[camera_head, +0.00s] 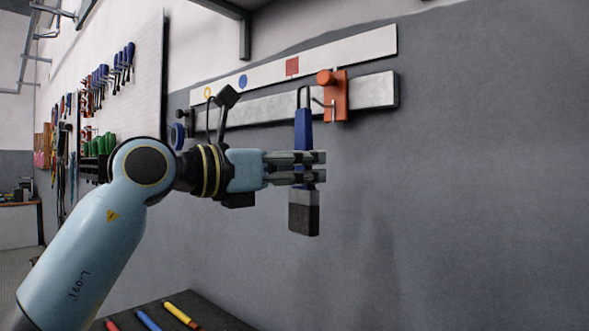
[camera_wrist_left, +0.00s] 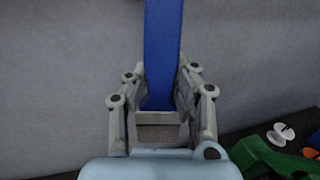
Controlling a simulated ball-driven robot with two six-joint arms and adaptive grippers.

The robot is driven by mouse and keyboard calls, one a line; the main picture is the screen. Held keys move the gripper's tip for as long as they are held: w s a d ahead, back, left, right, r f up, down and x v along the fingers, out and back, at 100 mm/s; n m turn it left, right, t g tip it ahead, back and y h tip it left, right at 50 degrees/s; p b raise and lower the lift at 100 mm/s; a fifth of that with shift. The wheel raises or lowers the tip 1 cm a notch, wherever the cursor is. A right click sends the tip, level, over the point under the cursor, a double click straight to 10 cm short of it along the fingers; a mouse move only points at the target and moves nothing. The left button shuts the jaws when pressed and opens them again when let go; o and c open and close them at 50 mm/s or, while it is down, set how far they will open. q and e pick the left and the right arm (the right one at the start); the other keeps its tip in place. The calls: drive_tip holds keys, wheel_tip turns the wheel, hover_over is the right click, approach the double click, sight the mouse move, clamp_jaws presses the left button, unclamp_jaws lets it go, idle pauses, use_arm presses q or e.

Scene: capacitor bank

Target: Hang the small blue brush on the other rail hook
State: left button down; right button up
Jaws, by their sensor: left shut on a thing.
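The small blue brush (camera_head: 304,130) hangs upright in my left gripper (camera_head: 318,168), bristles down, with a dark loop at its top. My left gripper is shut on its blue handle, which also fills the middle of the left wrist view (camera_wrist_left: 162,50). The orange hook (camera_head: 340,95) is on the pale rail (camera_head: 372,92), just right of the brush's loop. Its metal peg points toward the loop; I cannot tell whether they touch. A dark fitting (camera_head: 188,122) shows at the rail's left end, partly hidden by my arm. My right gripper is out of view.
A marker strip (camera_head: 350,47) with a yellow ring, blue disc and red square runs above the rail. Tool boards with several tools line the left wall. A dark surface (camera_head: 215,316) below holds coloured sticks. Green and white items show low right in the left wrist view.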

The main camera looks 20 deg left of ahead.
use_arm(q)
drive_tip(key=shift+w+d+f+b, duration=0.2)
drive_tip(key=shift+w+d, duration=0.1)
drive_tip(key=shift+w, duration=0.5)
drive_tip(key=shift+w+d+f+b, duration=0.25)
drive_tip(key=shift+w+d, duration=0.05)
drive_tip(key=shift+w, duration=0.55)
drive_tip(key=shift+w+d+f+b, duration=0.2)
drive_tip(key=shift+w+d, duration=0.1)
drive_tip(key=shift+w, duration=0.5)
drive_tip(key=c, duration=1.1)
unclamp_jaws()
drive_tip(key=shift+o, duration=0.2)
drive_tip(key=v, duration=1.2)
